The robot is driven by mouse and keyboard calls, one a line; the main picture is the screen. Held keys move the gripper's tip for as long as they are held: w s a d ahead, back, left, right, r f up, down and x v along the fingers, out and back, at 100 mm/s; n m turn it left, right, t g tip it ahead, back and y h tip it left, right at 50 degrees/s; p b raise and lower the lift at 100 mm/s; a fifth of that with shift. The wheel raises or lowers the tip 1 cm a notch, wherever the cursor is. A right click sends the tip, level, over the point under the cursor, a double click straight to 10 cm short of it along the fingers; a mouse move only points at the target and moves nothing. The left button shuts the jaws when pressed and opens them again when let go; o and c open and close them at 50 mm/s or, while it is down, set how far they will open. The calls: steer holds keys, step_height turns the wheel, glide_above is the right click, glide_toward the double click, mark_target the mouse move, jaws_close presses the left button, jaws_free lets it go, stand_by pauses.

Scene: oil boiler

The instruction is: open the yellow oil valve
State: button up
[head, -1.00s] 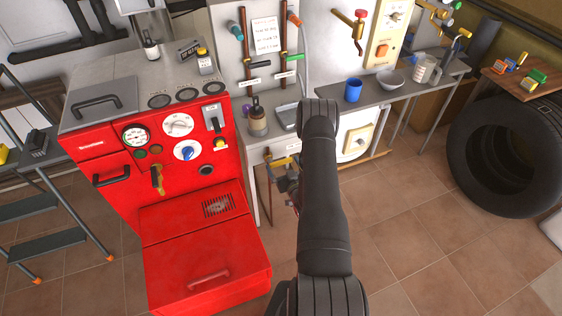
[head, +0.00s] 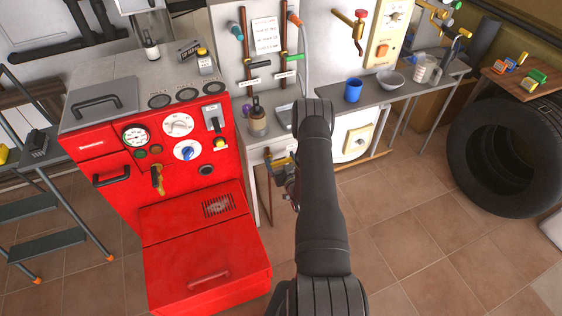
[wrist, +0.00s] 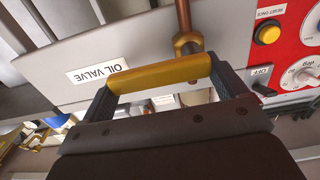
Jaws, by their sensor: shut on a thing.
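The yellow oil valve handle (wrist: 160,74) lies between the two fingers of my gripper (wrist: 165,80) in the wrist view. My gripper is shut on it. The handle joins a copper-coloured stem and pipe (wrist: 187,40) above it in that view. An "OIL VALVE" label (wrist: 98,72) shows upside down on the grey panel beside it. In the head view the handle (head: 281,161) is a small yellow bar just right of the red boiler, with my gripper (head: 285,175) at it. My arm hides part of that area.
The red boiler (head: 208,250) stands close on the left, with knobs and a gauge. A grey shelf (head: 375,100) holding a blue mug (head: 353,89) and a bowl (head: 390,80) is at the right. A tyre (head: 510,155) stands far right. Floor between is clear.

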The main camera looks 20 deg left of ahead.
mark_target(270, 161)
steer(key=shift+n, duration=0.3)
steer(key=n, duration=0.2)
steer(key=r+n, duration=0.1)
steer(key=shift+s+a+r+n, duration=0.1)
steer(key=shift+s+a+n, duration=0.1)
steer(key=shift+s+n, duration=0.1)
steer(key=n, duration=0.3)
steer(key=a+r+n, duration=0.1)
steer(key=shift+s+n, duration=0.3)
steer(key=shift+s, duration=0.05)
steer(key=n, duration=0.3)
steer(key=s+n, duration=0.1)
steer(key=shift+a+r, duration=0.25)
steer(key=shift+a, duration=0.15)
steer(key=shift+s+a+f+n, duration=0.1)
steer(key=shift+s+a+n, duration=0.1)
steer(key=shift+n, duration=0.65)
steer(key=shift+s+a+r+n, duration=0.1)
steer(key=shift+s+a+n, duration=0.05)
steer(key=shift+n, duration=0.75)
steer(key=shift+s+a+f+n, duration=0.1)
steer(key=shift+s+a+n, duration=0.1)
steer(key=shift+n, duration=0.65)
steer(key=o, duration=1.1)
steer(key=v, duration=1.7)
steer(key=shift+s+d, duration=0.15)
steer(key=shift+s, duration=0.05)
